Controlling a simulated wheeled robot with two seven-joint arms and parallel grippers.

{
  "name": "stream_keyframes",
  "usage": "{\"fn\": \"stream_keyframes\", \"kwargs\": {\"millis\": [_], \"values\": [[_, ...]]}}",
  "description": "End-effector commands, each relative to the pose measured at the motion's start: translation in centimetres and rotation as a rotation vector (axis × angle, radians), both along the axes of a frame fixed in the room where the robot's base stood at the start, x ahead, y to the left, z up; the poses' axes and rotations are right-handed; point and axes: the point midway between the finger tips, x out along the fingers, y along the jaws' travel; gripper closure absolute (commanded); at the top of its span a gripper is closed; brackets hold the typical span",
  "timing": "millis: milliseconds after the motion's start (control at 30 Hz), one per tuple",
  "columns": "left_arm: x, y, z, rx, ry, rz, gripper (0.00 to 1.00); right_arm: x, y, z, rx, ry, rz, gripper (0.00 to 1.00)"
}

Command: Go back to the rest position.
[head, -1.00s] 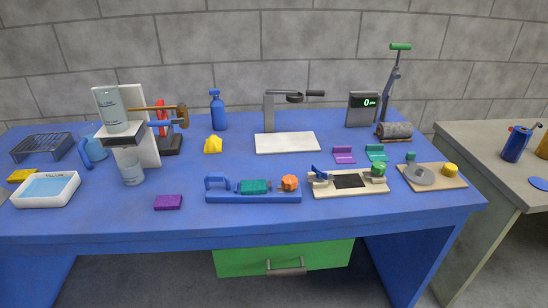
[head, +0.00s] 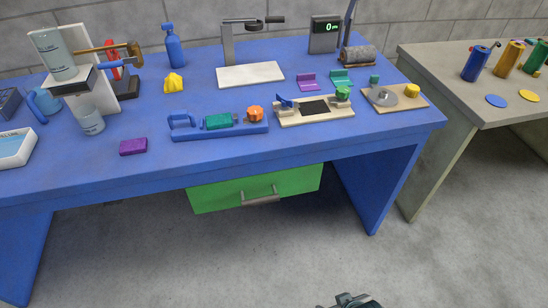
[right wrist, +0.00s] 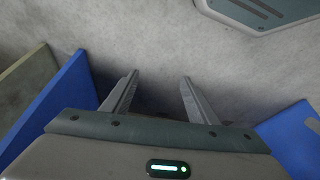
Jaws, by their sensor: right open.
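In the right wrist view my right gripper (right wrist: 156,92) is open, its two fingers apart with nothing between them. It points at bare floor, with blue table panels at the sides. In the head view a small dark part of my own body shows at the bottom edge. My left gripper is not in view.
The blue table (head: 150,175) carries a purple block (head: 133,147), a blue clamp fixture (head: 220,132), a white board (head: 250,75) and several other tools. A green drawer (head: 230,194) is under it. A grey table (head: 460,105) stands at right. The front floor is clear.

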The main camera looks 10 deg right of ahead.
Motion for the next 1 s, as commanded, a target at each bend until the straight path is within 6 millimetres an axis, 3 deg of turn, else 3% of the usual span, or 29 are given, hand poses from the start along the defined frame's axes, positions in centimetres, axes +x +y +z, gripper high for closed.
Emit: {"fn": "stream_keyframes", "kwargs": {"millis": [233,500,700,1000], "values": [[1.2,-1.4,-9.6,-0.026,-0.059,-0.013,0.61,1.2,1.4,-9.6,0.025,-0.059,0.013,0.47],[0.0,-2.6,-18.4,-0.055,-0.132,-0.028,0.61,0.0,2.6,-18.4,0.054,-0.133,0.027,0.47],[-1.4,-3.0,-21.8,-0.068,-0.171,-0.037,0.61,-1.4,2.9,-21.8,0.068,-0.172,0.037,0.47],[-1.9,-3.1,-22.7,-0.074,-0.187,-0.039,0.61,-1.9,3.0,-22.7,0.074,-0.187,0.039,0.47]]}}
